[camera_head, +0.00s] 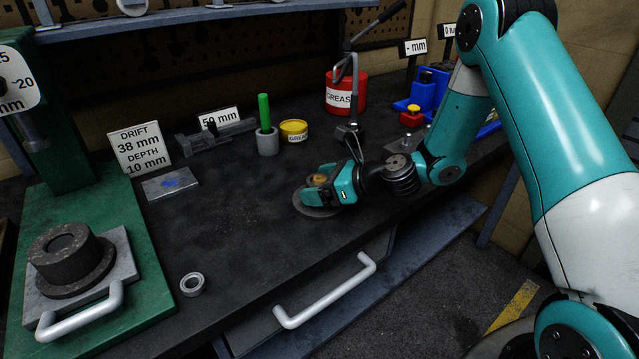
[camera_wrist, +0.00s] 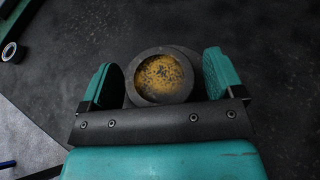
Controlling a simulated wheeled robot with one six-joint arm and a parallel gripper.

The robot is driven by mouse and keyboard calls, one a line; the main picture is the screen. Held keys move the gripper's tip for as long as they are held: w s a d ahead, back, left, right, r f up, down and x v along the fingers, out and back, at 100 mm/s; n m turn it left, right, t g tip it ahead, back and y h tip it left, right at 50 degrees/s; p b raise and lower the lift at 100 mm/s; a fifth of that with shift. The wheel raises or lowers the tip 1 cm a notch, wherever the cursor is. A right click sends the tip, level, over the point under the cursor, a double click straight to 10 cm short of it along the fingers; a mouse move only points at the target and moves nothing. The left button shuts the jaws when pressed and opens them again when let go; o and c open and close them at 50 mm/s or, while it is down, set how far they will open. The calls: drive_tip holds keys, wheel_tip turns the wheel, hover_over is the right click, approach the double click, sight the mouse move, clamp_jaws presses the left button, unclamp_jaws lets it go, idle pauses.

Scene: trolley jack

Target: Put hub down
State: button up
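A grey round hub with a wide flange (camera_head: 312,209) is under my gripper (camera_head: 322,184), in the middle of the bench near its front edge. In the wrist view the hub (camera_wrist: 165,52) lies between the two teal fingers of my gripper (camera_wrist: 163,82). Its round middle is rusty orange inside a dark rim. The fingers stand wide apart on either side of it. I cannot tell whether they touch its sides. The flange looks low, at or just over the bench top; any small gap is hidden.
At left is a green press (camera_head: 140,235) with a dark flanged cylinder (camera_head: 63,252) on its handled plate. A small ring (camera_head: 193,284) lies at the front left. Behind are a green-handled tool (camera_head: 265,115), a yellow tin (camera_head: 293,131) and a red grease tub (camera_head: 345,93).

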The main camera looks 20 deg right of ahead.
drive_tip(key=shift+r, duration=0.2)
drive_tip(key=b+v, duration=0.1)
drive_tip(key=v, duration=1)
drive_tip(key=shift+s+d+r, duration=0.1)
drive_tip(key=shift+d, duration=0.1)
drive_tip(key=s+a+r+n+g+h, duration=0.1)
drive_tip(key=s+a+r+n+g, duration=0.25)
drive_tip(key=s+a+n, duration=0.4)
drive_tip(key=s+a+r+n+g, duration=0.3)
drive_tip(key=s+a+n+g, duration=0.15)
drive_tip(key=n, duration=0.65)
drive_tip(key=s+r+n+h, duration=0.2)
drive_tip(key=s+n, duration=0.4)
drive_tip(key=n, duration=0.1)
drive_tip(key=s+r+n+g+h, duration=0.1)
drive_tip(key=s+n+h, duration=0.2)
drive_tip(key=s+n, duration=0.3)
drive_tip(key=shift+a+r+n, duration=0.25)
drive_tip(key=shift+r+n, duration=0.15)
drive_tip(key=shift+n, duration=0.65)
